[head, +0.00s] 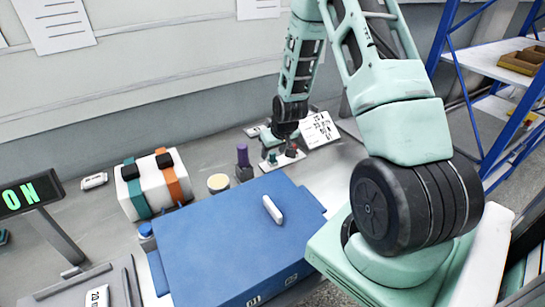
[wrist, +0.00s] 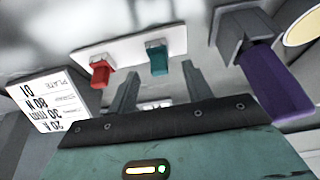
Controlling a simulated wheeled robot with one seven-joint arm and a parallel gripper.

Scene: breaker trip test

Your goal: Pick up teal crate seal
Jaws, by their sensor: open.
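The teal crate seal (wrist: 158,58) is a small teal piece at the right end of a white plate (wrist: 120,48) in the wrist view. A red piece (wrist: 101,74) is on the same plate to its left. My gripper (wrist: 160,70) is open and empty, with one grey fingertip on each side of the teal seal in the picture. I cannot tell how far the tips are from it. In the head view my gripper (head: 274,146) is just above the plate (head: 283,163), and it partly hides the pieces there.
A purple-topped grey block (head: 243,162) is close to the plate, with a round yellowish-topped jar (head: 218,183) beyond it. A printed card (head: 320,130) is on the other side. A large blue case (head: 225,240) fills the front; a white box with straps (head: 150,182) stands left.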

